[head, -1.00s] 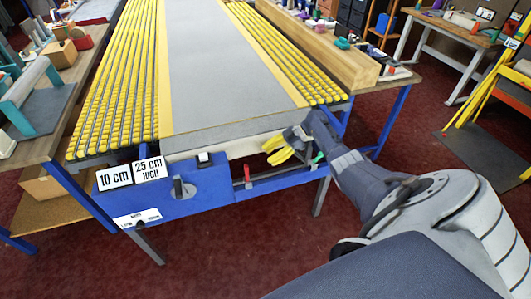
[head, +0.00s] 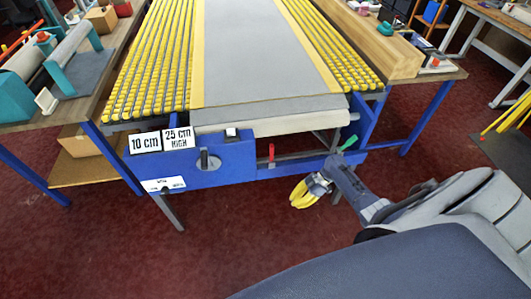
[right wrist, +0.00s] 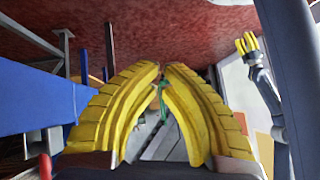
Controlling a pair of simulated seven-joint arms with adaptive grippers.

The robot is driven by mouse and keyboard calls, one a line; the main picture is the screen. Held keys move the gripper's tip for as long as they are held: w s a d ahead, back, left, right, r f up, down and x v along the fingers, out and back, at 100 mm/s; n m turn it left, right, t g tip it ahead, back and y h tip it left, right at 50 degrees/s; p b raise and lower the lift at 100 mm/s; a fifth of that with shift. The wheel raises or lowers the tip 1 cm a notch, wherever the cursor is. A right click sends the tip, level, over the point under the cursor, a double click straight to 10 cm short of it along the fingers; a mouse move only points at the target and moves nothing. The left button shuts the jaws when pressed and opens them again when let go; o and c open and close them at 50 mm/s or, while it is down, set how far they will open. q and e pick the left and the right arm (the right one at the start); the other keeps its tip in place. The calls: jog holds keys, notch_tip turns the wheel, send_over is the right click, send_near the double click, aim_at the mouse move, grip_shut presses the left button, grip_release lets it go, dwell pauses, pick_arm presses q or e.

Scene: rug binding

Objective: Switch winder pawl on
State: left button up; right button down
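The blue winder frame at the table's front end (head: 225,165) carries a red lever (head: 271,154) and a green lever (head: 348,143). I cannot tell for sure which lever is the pawl. My right gripper (head: 296,203) hangs in front of and below the rail, left of the green lever and apart from it. In the right wrist view its yellow fingers (right wrist: 162,68) meet nearly at the tips, with nothing visibly held. A green piece (right wrist: 163,106) shows behind them through the gap. My left gripper (right wrist: 246,43) appears small in the right wrist view; its opening is unclear.
A black rotary knob (head: 208,160) and a black-topped switch (head: 231,134) sit on the blue panel, beside the 10 cm (head: 145,142) and 25 cm HIGH (head: 179,138) signs. A blue table leg (head: 425,118) stands to the right. The red floor in front is open.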

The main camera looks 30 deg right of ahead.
jog(key=s+a+f+t+h, duration=0.2)
jog(key=s+a+f+h, duration=0.15)
jog(key=f, duration=0.55)
jog(key=n+t+h, duration=0.5)
jog(key=t+h, duration=0.1)
jog(key=t, duration=0.9)
send_near(271, 153)
jog(key=w+a+r, duration=0.1)
jog(key=w+a, duration=0.1)
jog(key=a, duration=0.1)
jog(key=w, duration=0.8)
jog(key=shift+w+d, duration=0.25)
jog(key=shift+y, duration=0.25)
jog(key=shift+s+d, duration=0.1)
